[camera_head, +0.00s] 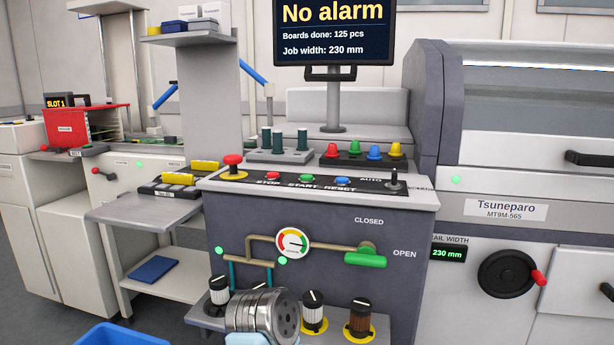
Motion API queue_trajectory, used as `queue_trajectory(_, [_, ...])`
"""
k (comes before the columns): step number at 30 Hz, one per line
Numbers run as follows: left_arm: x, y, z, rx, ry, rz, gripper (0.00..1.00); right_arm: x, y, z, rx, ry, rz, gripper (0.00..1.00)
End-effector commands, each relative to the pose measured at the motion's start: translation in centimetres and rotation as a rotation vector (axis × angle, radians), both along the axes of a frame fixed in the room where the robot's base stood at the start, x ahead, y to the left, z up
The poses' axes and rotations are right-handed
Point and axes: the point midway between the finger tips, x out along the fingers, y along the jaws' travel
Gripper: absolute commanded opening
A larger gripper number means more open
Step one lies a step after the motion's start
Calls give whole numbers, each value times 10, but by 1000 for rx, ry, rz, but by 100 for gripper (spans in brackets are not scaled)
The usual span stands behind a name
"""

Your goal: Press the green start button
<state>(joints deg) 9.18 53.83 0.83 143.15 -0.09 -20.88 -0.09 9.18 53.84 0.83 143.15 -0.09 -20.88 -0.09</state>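The green start button (307,178) is a small round button on the black strip of the grey control console (330,215). The word START is printed below it. It sits between the red stop button (273,176) on its left and the blue reset button (342,180) on its right. Nothing covers it. A silver, cylindrical part, which looks like a link of my arm, shows at the bottom centre, well below the button. Neither gripper's fingers can be seen.
A red mushroom button (232,166) and a toggle lever (394,180) flank the button strip. Coloured knobs (374,152) and green cylinders (302,140) stand behind it. A gauge (291,242), a green-handled valve (366,258) and dials (313,311) are on the front. A monitor (333,30) stands above.

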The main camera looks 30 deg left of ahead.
Motion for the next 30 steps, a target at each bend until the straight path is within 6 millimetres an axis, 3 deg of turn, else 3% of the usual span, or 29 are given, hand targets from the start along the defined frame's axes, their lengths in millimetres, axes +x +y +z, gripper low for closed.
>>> queue_trajectory(5, [0, 0, 0, 0, 0, 0, 38, 0, 0, 0, 0, 0, 0, 51])
queue_trajectory(13, [0, 0, 0, 0, 0, 0, 0, 0, 0, 0, 0, 0, 0, 51])
queue_trajectory(30, [0, 0, 0, 0, 0, 0, 0, 0, 0, 0, 0, 0, 0, 51])
